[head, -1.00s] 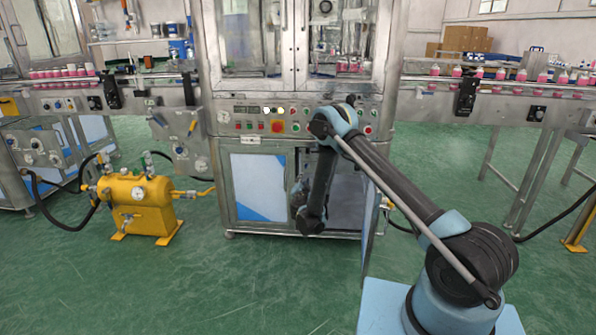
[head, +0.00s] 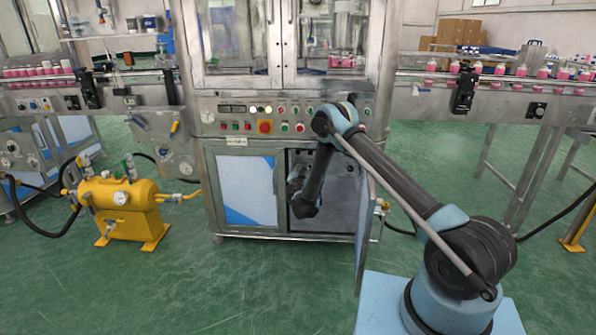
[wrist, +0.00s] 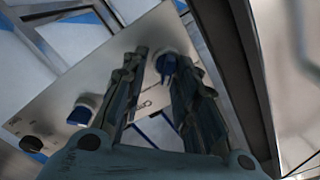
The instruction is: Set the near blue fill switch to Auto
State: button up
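In the wrist view a grey panel carries blue knobs with pale bases. One blue knob (wrist: 166,64) lies between the two fingertips in the picture; whether they touch it I cannot tell. A second blue knob (wrist: 82,113) is lower left, and a darker one (wrist: 31,144) sits at the left edge. The markings are too small to read, so I cannot tell any setting or which knob is the near fill switch. My gripper (wrist: 160,62) is open. In the head view my gripper (head: 304,206) is at the open lower cabinet; the knobs do not show there.
The machine's open cabinet door (head: 364,225) stands right of my gripper. A button panel (head: 264,118) runs above the cabinet. A yellow tank (head: 122,205) with hoses stands on the floor at left. Conveyors with pink bottles (head: 541,72) flank the machine. The green floor in front is clear.

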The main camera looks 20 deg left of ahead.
jog(key=shift+a, duration=0.2)
grip_shut()
jog(key=shift+s+a, duration=0.1)
jog(key=shift+s+a+n, duration=0.1)
jog(key=shift+a+n, duration=0.05)
jog(key=shift+n, duration=4.35)
jog(key=shift+a+n, duration=0.15)
jog(key=shift+n, duration=4.35)
